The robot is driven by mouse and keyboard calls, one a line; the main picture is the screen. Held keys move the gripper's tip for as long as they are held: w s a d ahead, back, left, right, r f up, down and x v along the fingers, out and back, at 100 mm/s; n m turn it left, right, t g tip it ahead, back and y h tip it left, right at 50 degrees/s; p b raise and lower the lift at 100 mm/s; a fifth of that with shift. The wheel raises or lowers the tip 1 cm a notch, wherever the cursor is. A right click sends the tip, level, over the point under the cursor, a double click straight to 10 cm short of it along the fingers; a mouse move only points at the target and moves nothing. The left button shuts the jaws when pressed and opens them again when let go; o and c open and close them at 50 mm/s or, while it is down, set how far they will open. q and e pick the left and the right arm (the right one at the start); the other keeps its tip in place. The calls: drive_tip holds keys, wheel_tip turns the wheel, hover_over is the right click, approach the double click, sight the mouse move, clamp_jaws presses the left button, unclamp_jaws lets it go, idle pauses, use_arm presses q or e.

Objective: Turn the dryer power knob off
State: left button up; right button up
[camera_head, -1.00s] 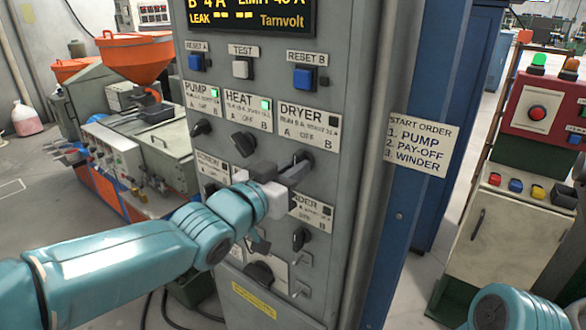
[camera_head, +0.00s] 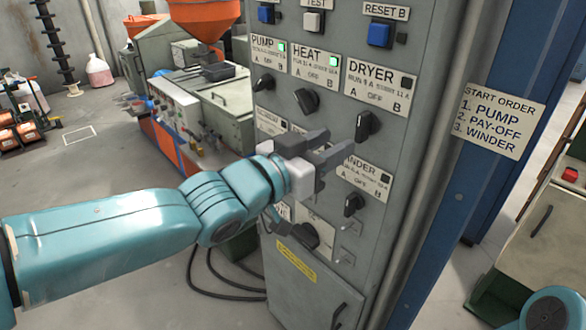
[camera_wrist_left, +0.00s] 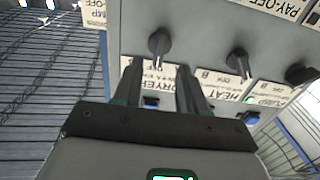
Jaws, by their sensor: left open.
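The dryer knob (camera_head: 368,124) is a black handle on the grey panel, under the DRYER label (camera_head: 377,85). Its handle looks close to upright, and the small lamp on its label is dark. My left gripper (camera_head: 336,147) is open and empty, just left of and below the knob in the head view, apart from it. In the left wrist view, which is upside down, the dryer knob (camera_wrist_left: 160,42) shows just beyond the gap between the open fingers (camera_wrist_left: 160,70). My right gripper is out of view.
The heat knob (camera_head: 306,101) and pump knob (camera_head: 264,83) sit left of the dryer knob, with green lamps lit above. Another black knob (camera_head: 354,204) is below. A start order sign (camera_head: 500,122) hangs on the blue post at right.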

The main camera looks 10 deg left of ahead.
use_arm(q)
drive_tip(key=v, duration=0.9)
drive_tip(key=shift+w, duration=0.1)
drive_tip(key=w+a+f+n+g+y, duration=0.1)
drive_tip(key=w+f+n+g+y, duration=0.15)
drive_tip(key=f, duration=1.35)
drive_tip(key=w+f+n+g+y, duration=0.1)
drive_tip(key=f+n+g+y, duration=0.2)
drive_tip(key=f, duration=1.3)
drive_tip(key=s+a+f+n+g+y, duration=0.1)
drive_tip(key=s+f+n+g, duration=0.2)
drive_tip(key=s+f+g, duration=0.5)
drive_tip(key=s+f, duration=1.2)
drive_tip(key=f, duration=0.3)
drive_tip(key=shift+s+a+f+n+g, duration=0.2)
drive_tip(key=shift+a+f+n+g, duration=0.05)
drive_tip(key=shift+f+n+g, duration=0.1)
